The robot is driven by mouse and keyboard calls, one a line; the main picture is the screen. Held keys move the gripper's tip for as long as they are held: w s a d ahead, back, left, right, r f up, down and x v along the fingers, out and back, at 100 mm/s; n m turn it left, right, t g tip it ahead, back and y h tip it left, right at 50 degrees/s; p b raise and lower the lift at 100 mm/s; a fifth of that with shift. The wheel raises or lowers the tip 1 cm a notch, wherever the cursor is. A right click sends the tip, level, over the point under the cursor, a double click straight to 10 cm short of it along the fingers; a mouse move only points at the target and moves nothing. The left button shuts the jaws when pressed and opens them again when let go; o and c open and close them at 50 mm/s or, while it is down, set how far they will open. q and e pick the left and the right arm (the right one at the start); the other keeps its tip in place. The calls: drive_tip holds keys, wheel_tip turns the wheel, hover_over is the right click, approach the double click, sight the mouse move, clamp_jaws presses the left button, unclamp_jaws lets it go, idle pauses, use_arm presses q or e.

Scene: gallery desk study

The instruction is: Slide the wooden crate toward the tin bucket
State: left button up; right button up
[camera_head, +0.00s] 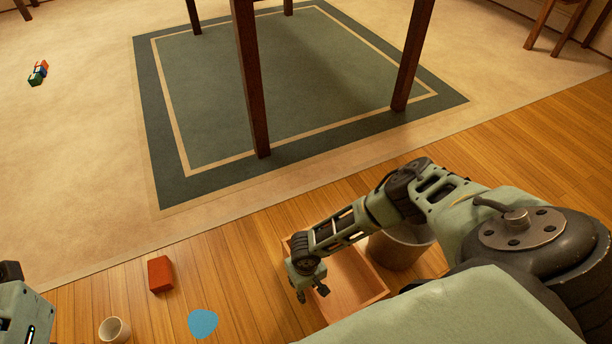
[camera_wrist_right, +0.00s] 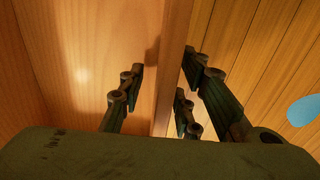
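The wooden crate (camera_head: 362,287) stands on the wood floor, partly hidden by my right arm. The tin bucket (camera_head: 402,250) stands close by its right side, also partly covered by the arm; I cannot tell whether they touch. My right gripper (camera_head: 309,287) is at the crate's left wall. In the right wrist view, the gripper (camera_wrist_right: 166,72) has its fingers apart, one on the inner side of the crate wall (camera_wrist_right: 177,50) and two on the outer side. I see no clear grip on the wall. Part of my left arm shows at the lower left; its fingers are not visible.
A red block (camera_head: 160,274), a white cup (camera_head: 114,330) and a blue disc (camera_head: 203,323) lie left of the crate. A green rug (camera_head: 200,100) with table legs (camera_head: 251,80) lies beyond. Small coloured blocks (camera_head: 38,73) sit far left.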

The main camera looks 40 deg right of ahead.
drive_tip(key=shift+r, duration=0.1)
wheel_tip(320, 180, up, 12)
drive_tip(key=shift+f, duration=0.1)
idle(0.4)
idle(0.4)
